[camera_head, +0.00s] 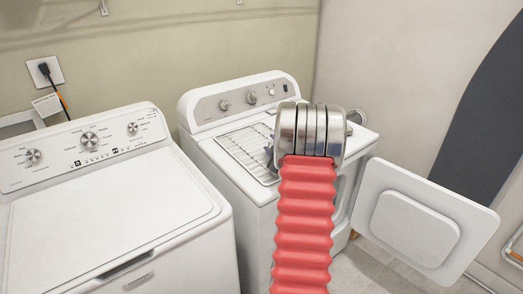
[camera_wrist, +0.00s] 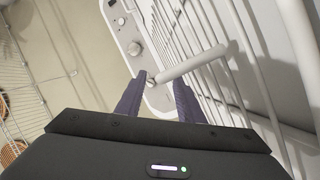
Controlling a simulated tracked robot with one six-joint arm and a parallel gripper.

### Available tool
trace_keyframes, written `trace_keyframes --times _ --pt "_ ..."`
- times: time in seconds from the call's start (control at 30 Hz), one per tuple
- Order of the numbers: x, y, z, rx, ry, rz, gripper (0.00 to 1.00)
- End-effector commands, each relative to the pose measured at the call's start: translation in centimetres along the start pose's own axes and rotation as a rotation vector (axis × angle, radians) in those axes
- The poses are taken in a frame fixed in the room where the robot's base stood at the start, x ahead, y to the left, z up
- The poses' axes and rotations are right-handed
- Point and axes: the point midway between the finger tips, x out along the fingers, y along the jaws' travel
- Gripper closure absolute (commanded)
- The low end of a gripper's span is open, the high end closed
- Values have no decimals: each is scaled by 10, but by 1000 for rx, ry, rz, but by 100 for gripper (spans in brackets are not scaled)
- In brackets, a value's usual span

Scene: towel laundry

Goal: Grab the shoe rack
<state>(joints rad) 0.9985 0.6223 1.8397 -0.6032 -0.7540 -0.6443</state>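A white wire rack, which looks like the shoe rack (camera_head: 247,150), lies on top of the dryer (camera_head: 215,165) in the head view. In the wrist view its thin parallel wires (camera_wrist: 220,40) run along the right side. A thicker white bar (camera_wrist: 195,64) crosses them, and its left end lies close to my fingertips. My gripper (camera_wrist: 160,82) has two dark fingers set apart, with a gap between them and nothing clearly held. In the head view my wrist and red arm hide most of the gripper and part of the rack.
A washer (camera_head: 105,215) stands left of the dryer. The dryer's door (camera_head: 415,228) hangs open at the right. A dark board (camera_head: 485,115) leans on the right wall. Another wire rack with orange-brown items (camera_wrist: 12,100) shows at the wrist view's left edge.

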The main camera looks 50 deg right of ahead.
Motion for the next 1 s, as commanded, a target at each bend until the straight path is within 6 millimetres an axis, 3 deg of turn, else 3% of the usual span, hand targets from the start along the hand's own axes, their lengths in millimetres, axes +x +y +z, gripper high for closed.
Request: trace_keyframes --times 0.07,0.57,1.0 --pt "0 0 0 0 0 0 66" --pt "0 0 0 0 1 0 100" --pt "0 -3 0 1 -1 -5 100"
